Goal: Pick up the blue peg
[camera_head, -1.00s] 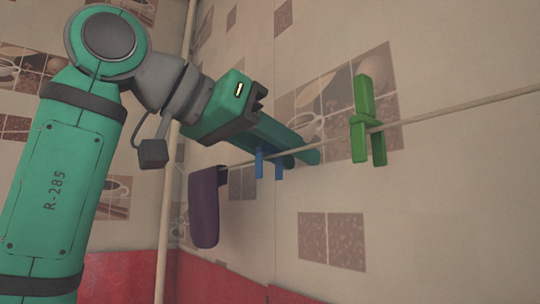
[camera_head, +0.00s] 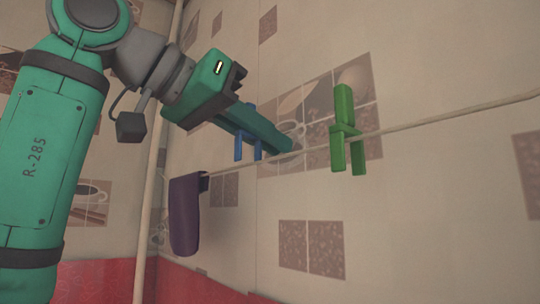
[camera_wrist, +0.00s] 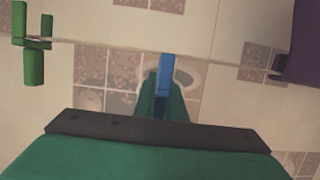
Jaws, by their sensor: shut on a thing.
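The blue peg (camera_head: 239,147) is at my gripper (camera_head: 280,145) in the head view, its two prongs pointing down below the green fingers and its top showing just above them. In the wrist view the blue peg (camera_wrist: 167,67) stands out from between the fingertips (camera_wrist: 162,88) of my gripper, which is shut on it. In the head view the prong ends appear just above the clothesline (camera_head: 430,124). In the wrist view the peg's end lies close to the line. The gripped part of the peg is partly hidden by the fingers.
A green peg (camera_head: 340,148) sits on the line to the right of my gripper. A purple cloth-like thing (camera_head: 185,215) hangs at the line's left end, beside a pale vertical pole (camera_head: 146,210). A tiled wall (camera_head: 440,220) stands close behind the line.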

